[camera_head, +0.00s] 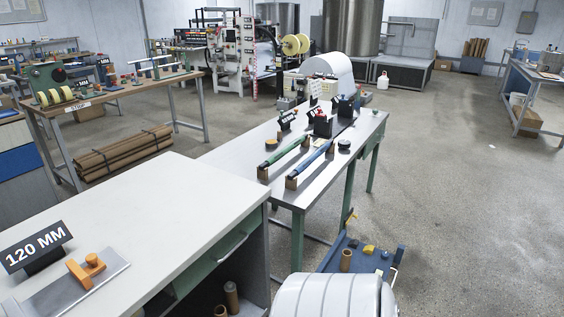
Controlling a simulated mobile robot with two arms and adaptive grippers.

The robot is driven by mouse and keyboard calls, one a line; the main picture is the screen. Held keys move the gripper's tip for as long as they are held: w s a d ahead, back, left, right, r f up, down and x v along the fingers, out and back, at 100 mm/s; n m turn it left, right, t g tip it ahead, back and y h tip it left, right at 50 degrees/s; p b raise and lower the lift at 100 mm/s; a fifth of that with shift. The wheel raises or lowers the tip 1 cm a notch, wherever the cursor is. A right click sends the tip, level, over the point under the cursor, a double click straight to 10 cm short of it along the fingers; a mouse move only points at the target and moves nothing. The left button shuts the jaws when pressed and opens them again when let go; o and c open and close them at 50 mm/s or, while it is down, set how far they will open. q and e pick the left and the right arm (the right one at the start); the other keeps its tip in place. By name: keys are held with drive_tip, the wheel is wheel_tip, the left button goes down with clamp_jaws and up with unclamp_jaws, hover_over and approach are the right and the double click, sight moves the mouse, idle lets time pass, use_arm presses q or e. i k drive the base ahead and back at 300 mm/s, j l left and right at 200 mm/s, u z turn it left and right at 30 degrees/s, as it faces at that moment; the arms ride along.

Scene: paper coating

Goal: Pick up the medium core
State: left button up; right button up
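No gripper of mine is in view. I cannot tell which thing is the medium core. Long brown tubes (125,160) lie in a bundle under the left workbench.
A white table (140,215) with a "120 MM" sign (36,247) and orange-handled plate (88,268) fills the lower left. A narrow grey table (235,155) holds green and blue rods. A workbench (150,84) stands at left. Floor (470,210) at right is clear.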

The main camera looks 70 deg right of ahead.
sight(347, 254)
drive_tip(key=z, duration=2.95)
drive_tip(key=i+l, duration=0.15)
drive_tip(key=i, duration=0.2)
